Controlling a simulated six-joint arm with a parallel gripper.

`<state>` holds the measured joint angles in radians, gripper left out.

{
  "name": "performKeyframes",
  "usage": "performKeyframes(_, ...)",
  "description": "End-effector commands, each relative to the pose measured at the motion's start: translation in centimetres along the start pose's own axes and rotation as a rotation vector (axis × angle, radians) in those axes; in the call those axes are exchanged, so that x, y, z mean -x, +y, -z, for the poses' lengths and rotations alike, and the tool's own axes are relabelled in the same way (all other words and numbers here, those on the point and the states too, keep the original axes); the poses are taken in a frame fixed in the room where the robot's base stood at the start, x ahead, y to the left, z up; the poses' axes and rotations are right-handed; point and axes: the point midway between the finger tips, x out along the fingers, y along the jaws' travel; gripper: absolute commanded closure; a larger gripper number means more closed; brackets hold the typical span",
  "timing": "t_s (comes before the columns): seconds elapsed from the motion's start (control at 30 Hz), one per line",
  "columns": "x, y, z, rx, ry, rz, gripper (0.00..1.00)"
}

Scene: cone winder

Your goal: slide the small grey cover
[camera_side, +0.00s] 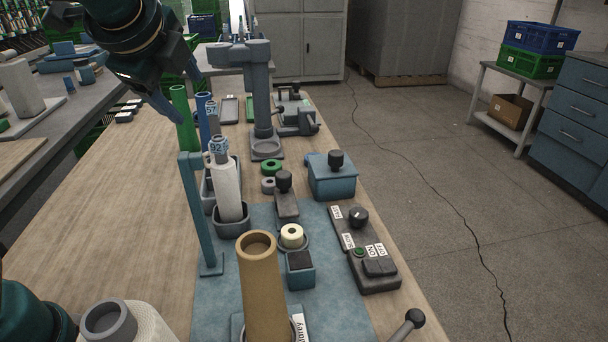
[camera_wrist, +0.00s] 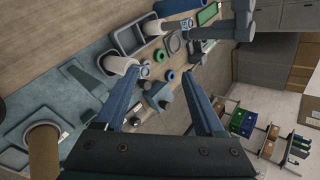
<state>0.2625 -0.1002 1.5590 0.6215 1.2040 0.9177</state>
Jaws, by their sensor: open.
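The small grey cover (camera_side: 287,207) appears to be the narrow grey piece with a black knob, lying on the bench between the grey ring and the blue box. In the wrist view a dark knob between the fingers may belong to it, but the piece is too small to tell. My gripper (camera_side: 189,101) is at the upper left of the side view, above the bench and apart from the cover. In the wrist view my gripper (camera_wrist: 163,70) shows its two blue fingers spread wide with nothing held between them.
A blue box (camera_side: 332,184) with a black knob stands right of the cover. A green ring (camera_side: 271,167) lies behind it. A white spool (camera_side: 228,195), a blue post (camera_side: 194,215) and a green tube (camera_side: 184,120) stand to the left. A brown tube (camera_side: 262,285) stands in front.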

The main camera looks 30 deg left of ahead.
Motion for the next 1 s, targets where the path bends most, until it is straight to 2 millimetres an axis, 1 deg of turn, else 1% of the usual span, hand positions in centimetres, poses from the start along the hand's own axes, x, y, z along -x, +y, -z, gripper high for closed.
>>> performKeyframes(0.03,-1.1,-1.2,1.2,-0.170,-0.024,0.040,0.29)
performKeyframes(0.1,-2.0,-2.7,2.4,-0.371,-0.061,0.096,0.29)
performKeyframes(0.2,-3.0,-4.3,3.9,-0.606,-0.110,0.157,0.29)
performKeyframes(0.4,-4.3,-6.5,7.1,-0.972,-0.200,0.250,0.29)
performKeyframes(0.6,-5.1,-8.0,10.4,-1.286,-0.292,0.328,0.29)
performKeyframes(0.63,-5.3,-7.9,10.7,-1.317,-0.302,0.332,0.29)
performKeyframes(0.77,-7.3,-5.9,10.9,-1.305,-0.297,0.325,0.29)
performKeyframes(1.0,-11.2,-2.3,12.1,-1.303,-0.295,0.323,0.29)
